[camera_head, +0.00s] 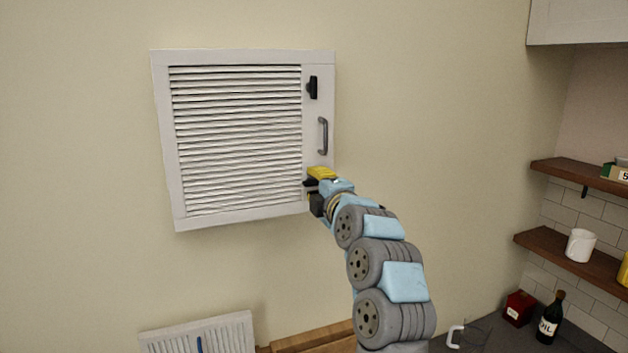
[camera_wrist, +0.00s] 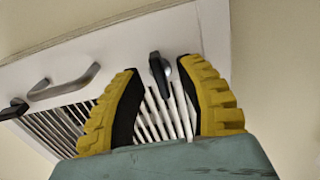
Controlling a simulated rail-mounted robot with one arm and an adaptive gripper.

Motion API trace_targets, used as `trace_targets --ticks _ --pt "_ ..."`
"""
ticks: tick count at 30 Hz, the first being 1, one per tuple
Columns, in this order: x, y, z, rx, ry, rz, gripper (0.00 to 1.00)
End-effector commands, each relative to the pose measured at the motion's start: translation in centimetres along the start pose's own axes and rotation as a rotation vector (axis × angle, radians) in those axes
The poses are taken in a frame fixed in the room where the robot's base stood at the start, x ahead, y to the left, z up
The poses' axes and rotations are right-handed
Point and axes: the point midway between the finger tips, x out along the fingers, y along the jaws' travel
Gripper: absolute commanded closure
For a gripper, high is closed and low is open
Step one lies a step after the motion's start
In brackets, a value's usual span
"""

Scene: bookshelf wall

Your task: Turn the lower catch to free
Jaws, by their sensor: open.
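The lower catch (camera_wrist: 157,74) is a small black bar with a rounded knob on the white frame of the louvred door (camera_head: 318,60). In the wrist view it lies roughly along the slats, crosswise to the door's handle. My gripper (camera_wrist: 158,69) has yellow-and-black fingers, open, one on each side of the catch, with visible gaps. In the head view my gripper (camera_head: 314,179) is at the door's lower right corner and hides the lower catch. Whether a finger touches it cannot be told.
A grey handle (camera_head: 323,136) is above my gripper, with the black upper catch (camera_head: 313,88) above that, standing upright. Wooden shelves (camera_head: 570,256) with a white mug (camera_head: 581,245) are at right. The wall around the door is bare.

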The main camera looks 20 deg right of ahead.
Motion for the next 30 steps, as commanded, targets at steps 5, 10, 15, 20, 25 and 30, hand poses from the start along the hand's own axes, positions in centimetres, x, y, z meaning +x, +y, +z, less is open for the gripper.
trace_targets --ticks 5,10,15,20,25,30 --pt "0.78 0.02 -0.03 -0.001 0.001 -0.002 0.63" --pt "1.02 0.01 -0.02 -0.001 0.0 0.0 0.63" --pt "1.03 -0.01 0.0 -0.001 0.0 0.0 0.63" --pt "1.03 0.0 0.0 -0.001 0.0 0.0 0.88" --pt "1.03 -0.01 0.0 -0.001 0.0 0.0 1.0" --pt "1.04 -0.03 0.0 -0.001 0.0 -0.001 1.0"
